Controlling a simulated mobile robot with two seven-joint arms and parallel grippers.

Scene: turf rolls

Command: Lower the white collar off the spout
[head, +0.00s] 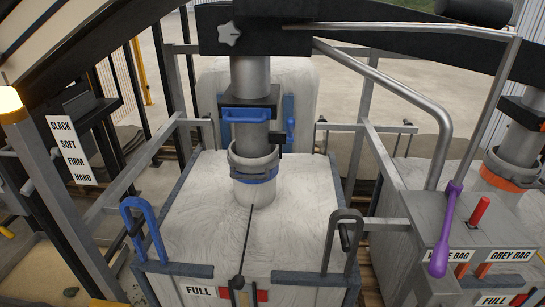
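The white collar (263,194) is at the top of a large white bag (197,205) in the middle of the head view. It surrounds the lower end of the upright steel spout (250,73). A grey clamp ring (252,159) sits around the spout just above the collar, with a blue band (258,178) showing below it. I cannot tell whether the clamp is tight or loose. The spout's lower end is hidden inside the collar. Neither of my grippers shows in this view.
A blue handle (246,115) is mounted on the spout. A blue hook (143,230) and a grey hook (343,240) stand at the bag's front corners. A grey control box (475,240) with a purple lever (446,232) is at right. Steel frame rails flank the bag.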

